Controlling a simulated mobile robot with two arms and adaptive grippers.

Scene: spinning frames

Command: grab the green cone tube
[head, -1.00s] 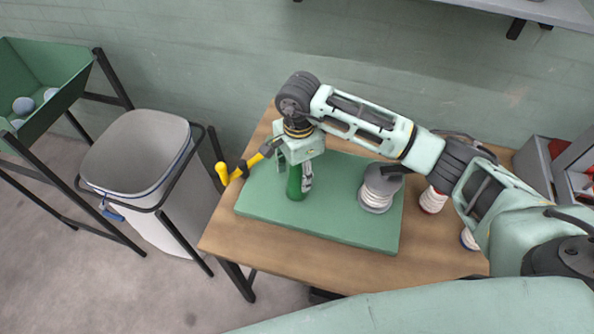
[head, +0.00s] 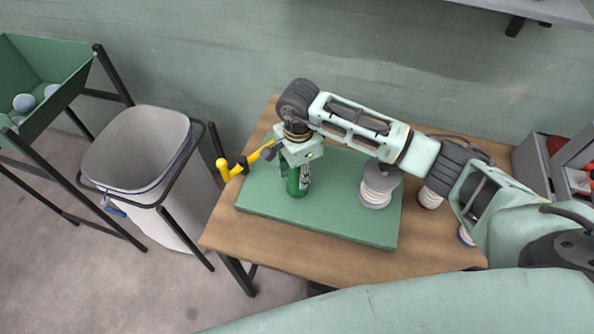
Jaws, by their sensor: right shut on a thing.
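The green cone tube (head: 294,187) stands on the green mat (head: 330,218) on the wooden table, towards the mat's left part. My right gripper (head: 298,178) comes down over it from above and is shut on it, with fingers on either side. The gripper and wrist hide the tube's upper part. I cannot tell whether its base touches the mat. My left gripper is not in view.
A spool of pale thread (head: 376,187) stands on the mat to the right. Another spool (head: 431,196) is on the wood beyond. A yellow-handled tool (head: 233,169) lies at the table's left edge. A grey bin (head: 140,160) stands left of the table.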

